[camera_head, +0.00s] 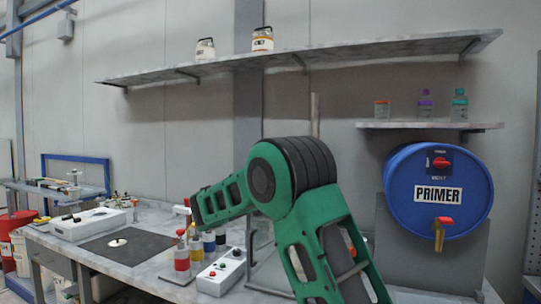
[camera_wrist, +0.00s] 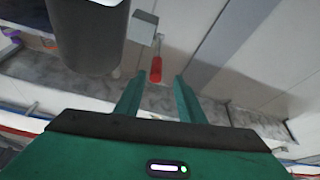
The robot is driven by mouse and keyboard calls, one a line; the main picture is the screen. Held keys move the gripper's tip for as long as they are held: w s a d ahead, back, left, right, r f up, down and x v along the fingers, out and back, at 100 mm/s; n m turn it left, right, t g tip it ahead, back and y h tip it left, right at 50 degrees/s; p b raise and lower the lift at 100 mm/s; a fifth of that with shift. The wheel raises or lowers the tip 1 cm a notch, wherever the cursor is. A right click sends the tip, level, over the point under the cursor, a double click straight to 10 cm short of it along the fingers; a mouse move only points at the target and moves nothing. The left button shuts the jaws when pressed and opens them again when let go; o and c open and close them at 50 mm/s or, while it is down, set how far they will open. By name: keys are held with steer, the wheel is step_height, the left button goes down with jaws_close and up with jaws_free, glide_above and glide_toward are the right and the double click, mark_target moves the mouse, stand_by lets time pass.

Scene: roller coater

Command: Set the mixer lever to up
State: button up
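In the wrist view, a red-tipped handle (camera_wrist: 156,69) on a thin shaft extends from a small grey box (camera_wrist: 142,27); it looks like the mixer lever. My gripper (camera_wrist: 159,76) is open, with two green fingers apart and the red handle showing between their tips. I cannot tell whether it touches them or lies beyond. In the head view, my green arm reaches left over the bench and the gripper's fingers cannot be made out. The lever is not clearly visible there.
A dark grey cylinder (camera_wrist: 88,35) stands close to my left finger in the wrist view. In the head view, bottles (camera_head: 182,257), a white button box (camera_head: 221,271) and a dark mat (camera_head: 128,245) are on the bench. A blue primer drum (camera_head: 437,215) is at right, and a long shelf (camera_head: 350,53) runs above.

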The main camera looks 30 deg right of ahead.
steer(key=x, duration=1)
steer(key=shift+s+d, duration=0.1)
steer(key=shift+d, duration=0.3)
steer(key=shift+r, duration=0.1)
jaws_close()
